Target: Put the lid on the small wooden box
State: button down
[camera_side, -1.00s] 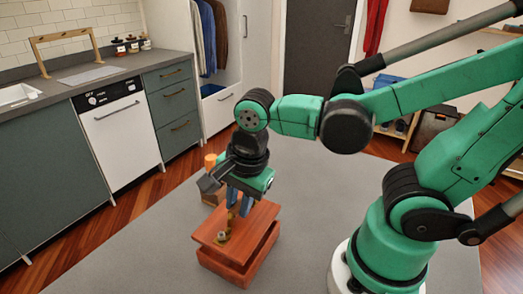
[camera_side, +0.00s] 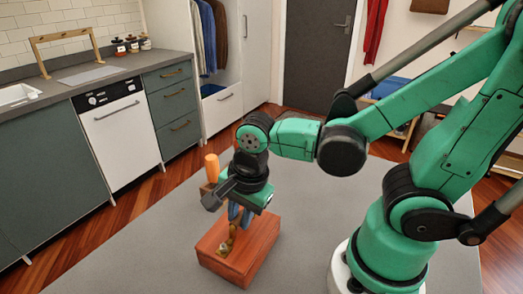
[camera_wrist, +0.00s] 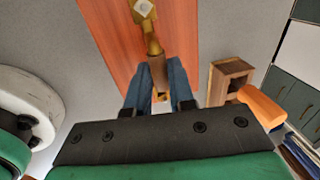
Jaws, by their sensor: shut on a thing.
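The reddish wooden lid (camera_side: 262,232) lies flat on the small wooden box (camera_side: 222,267) in the side view, with their edges lined up and no clear gap between them. A brass handle (camera_side: 224,247) stands on the lid. My gripper (camera_side: 237,220) points down over the lid, its blue fingers shut on the handle. In the wrist view, the lid (camera_wrist: 112,35) fills the upper middle, and the handle (camera_wrist: 150,35) runs down between the fingertips (camera_wrist: 160,94). The lid hides the box's inside, and the box walls do not show in the wrist view.
A small brown wooden holder (camera_wrist: 230,78) with an orange cylinder (camera_wrist: 262,106) stands close beside the box; the orange cylinder (camera_side: 212,167) shows behind my gripper in the side view. The grey table (camera_side: 310,215) is clear between the box and my base.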

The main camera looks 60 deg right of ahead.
dwell(0.3)
jog(key=shift+c, duration=1.4)
grip_release()
jog(key=shift+r, duration=3.45)
jog(key=n, duration=0.2)
jog(key=w+d+n+t, duration=0.1)
jog(key=n, duration=0.1)
jog(key=shift+d+f, duration=0.1)
jog(key=shift+f, duration=0.05)
jog(key=d+n+t, duration=0.1)
jog(key=n, duration=0.3)
jog(key=w+d+n+t, duration=0.1)
jog(key=n, duration=0.4)
jog(key=w+d+n+t, duration=0.1)
jog(key=n+t, duration=0.1)
jog(key=n, duration=0.2)
jog(key=shift+w+d, duration=0.2)
jog(key=shift+d, duration=0.1)
